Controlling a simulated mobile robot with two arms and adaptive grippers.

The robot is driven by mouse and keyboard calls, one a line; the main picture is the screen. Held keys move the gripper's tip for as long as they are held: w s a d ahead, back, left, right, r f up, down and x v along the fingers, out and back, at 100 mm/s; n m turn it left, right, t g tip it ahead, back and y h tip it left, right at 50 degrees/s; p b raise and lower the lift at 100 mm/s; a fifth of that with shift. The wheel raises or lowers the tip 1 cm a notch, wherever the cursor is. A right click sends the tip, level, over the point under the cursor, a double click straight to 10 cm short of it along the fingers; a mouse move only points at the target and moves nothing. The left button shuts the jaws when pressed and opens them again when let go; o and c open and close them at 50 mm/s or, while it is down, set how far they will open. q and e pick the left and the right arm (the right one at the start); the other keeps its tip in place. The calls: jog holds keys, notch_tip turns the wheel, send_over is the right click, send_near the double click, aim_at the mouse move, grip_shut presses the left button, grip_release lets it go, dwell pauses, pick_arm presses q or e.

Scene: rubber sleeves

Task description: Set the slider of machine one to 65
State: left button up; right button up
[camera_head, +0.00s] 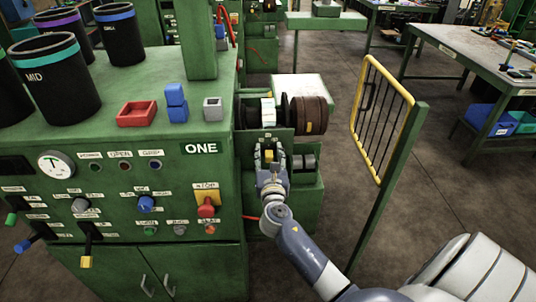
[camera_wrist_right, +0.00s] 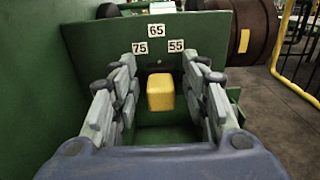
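Machine one (camera_head: 200,149) is a green cabinet with a "ONE" label. Its slider is a yellow block (camera_wrist_right: 161,92) in a green recess on its right side. In the right wrist view, the labels 75 (camera_wrist_right: 141,47), 65 (camera_wrist_right: 156,30) and 55 (camera_wrist_right: 176,45) sit above the block, with 65 highest in the middle. My right gripper (camera_head: 270,152) is at this recess. In the right wrist view its open fingers (camera_wrist_right: 162,80) stand on both sides of the block, with gaps visible. The block also shows small in the head view (camera_head: 268,155). My left gripper is out of view.
A dark roller (camera_head: 309,115) sits just behind the recess. A yellow-framed guard (camera_head: 384,118) on a green post stands to the right.

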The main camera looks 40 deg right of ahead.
jog(key=shift+s, duration=0.1)
jog(key=v, duration=1.2)
jog(key=shift+d, duration=0.1)
jog(key=s+a+f+m+g+y, duration=0.2)
jog(key=s+f+m, duration=0.1)
jog(key=f, duration=0.9)
jog(key=s+a+f+m+g+y, duration=0.3)
jog(key=s+f+m, duration=0.1)
jog(key=f, duration=0.8)
jog(key=s+a+f+m+g+y, duration=0.2)
jog(key=s+f+m, duration=0.1)
jog(key=f, duration=0.9)
jog(key=s+a+f+m+g+y, duration=0.1)
jog(key=s+f+m, duration=0.4)
jog(key=s, duration=0.5)
jog(key=s+a+f+m+g, duration=0.1)
jog(key=s+f+m+g, duration=0.2)
jog(key=s+f+m, duration=0.3)
jog(key=s+a+f+m+g+y, duration=0.1)
jog(key=s+f+m+g, duration=0.2)
jog(key=s, duration=1.2)
notch_tip(320, 180, down, 5)
jog(key=m, duration=0.3)
jog(key=shift+s+f+y, duration=0.15)
jog(key=shift+s+y, duration=0.15)
jog(key=shift+s, duration=0.05)
